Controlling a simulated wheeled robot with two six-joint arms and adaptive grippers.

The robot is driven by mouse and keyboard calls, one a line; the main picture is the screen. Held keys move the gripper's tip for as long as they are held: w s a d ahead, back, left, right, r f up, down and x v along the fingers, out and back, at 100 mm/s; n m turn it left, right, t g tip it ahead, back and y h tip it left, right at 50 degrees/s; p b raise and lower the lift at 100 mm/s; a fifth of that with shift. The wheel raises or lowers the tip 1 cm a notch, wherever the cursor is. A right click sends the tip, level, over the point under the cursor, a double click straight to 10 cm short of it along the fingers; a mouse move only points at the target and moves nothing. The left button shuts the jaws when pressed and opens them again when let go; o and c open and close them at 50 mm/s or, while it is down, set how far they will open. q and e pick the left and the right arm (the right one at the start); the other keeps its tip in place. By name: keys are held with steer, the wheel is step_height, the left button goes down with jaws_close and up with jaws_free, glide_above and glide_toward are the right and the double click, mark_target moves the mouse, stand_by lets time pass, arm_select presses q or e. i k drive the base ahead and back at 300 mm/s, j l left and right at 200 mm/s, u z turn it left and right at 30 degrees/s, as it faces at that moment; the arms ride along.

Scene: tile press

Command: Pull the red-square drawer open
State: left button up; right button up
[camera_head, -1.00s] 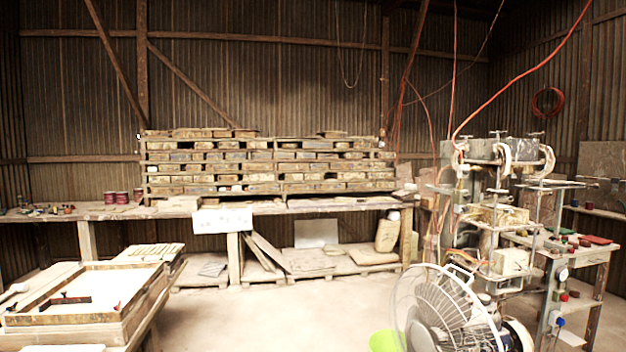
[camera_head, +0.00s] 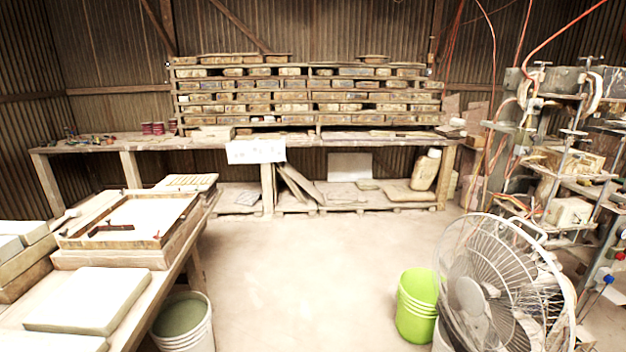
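No drawer with a red square can be made out in this view. Neither of my grippers is in the picture. A long wooden workbench (camera_head: 345,143) stands along the back wall, with a rack of stacked flat wooden boxes or moulds (camera_head: 310,95) on top. No red square shows on the rack's fronts, though they are small and partly dark. A white sheet (camera_head: 256,151) hangs at the bench's front edge.
The middle floor (camera_head: 300,260) is clear.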

mark_target(347, 107)
steer(key=i, duration=3.25)
